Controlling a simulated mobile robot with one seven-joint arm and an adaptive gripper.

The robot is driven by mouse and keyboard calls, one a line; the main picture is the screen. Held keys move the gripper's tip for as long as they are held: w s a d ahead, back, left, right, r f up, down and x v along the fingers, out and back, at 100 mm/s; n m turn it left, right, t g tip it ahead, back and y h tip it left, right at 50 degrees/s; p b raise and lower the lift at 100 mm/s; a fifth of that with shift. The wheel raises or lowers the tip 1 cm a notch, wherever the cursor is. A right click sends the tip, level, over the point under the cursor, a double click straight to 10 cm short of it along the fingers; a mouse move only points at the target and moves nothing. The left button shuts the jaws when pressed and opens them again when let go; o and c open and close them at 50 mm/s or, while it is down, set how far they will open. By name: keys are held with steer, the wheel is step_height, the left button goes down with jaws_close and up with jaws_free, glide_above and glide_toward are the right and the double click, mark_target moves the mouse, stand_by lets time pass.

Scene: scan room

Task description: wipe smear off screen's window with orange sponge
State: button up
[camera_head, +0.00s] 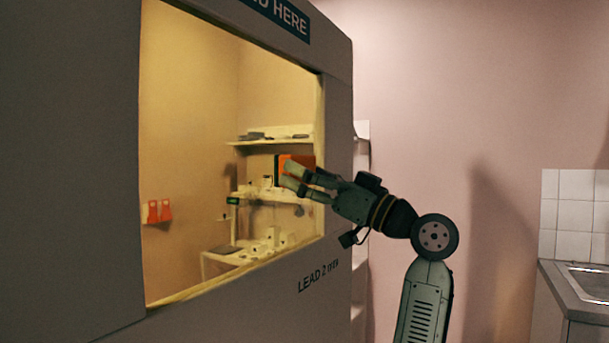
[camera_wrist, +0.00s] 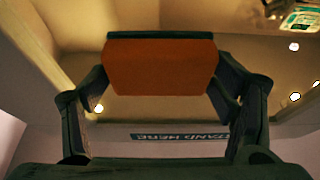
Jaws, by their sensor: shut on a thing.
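My gripper (camera_head: 293,178) is at the right part of the screen's window (camera_head: 190,120) in the head view. It is shut on the orange sponge (camera_head: 281,163), which also shows between both fingers in the wrist view (camera_wrist: 160,68), with a dark strip along its top edge. The sponge is at the glass or very near it; I cannot tell whether it touches. The window is a large yellowish pane in the grey screen (camera_head: 80,150). I cannot make out a distinct smear in either view.
Through the window show a shelf (camera_head: 270,141), a bench with small items (camera_head: 260,245) and red things on the wall (camera_head: 159,211). A counter with a sink (camera_head: 590,279) stands at the far right. The wall behind my arm is bare.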

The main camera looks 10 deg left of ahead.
steer(key=shift+s+d, duration=0.35)
steer(key=shift+d, duration=0.5)
steer(key=shift+s+d, duration=0.35)
steer(key=shift+d, duration=0.45)
steer(key=shift+s+d, duration=0.35)
steer(key=shift+d, duration=0.5)
steer(key=shift+d, duration=0.1)
steer(key=d, duration=0.1)
steer(key=s+d, duration=0.1)
steer(key=shift+s+d, duration=0.1)
steer(key=shift+d, duration=0.2)
steer(key=shift+d, duration=0.1)
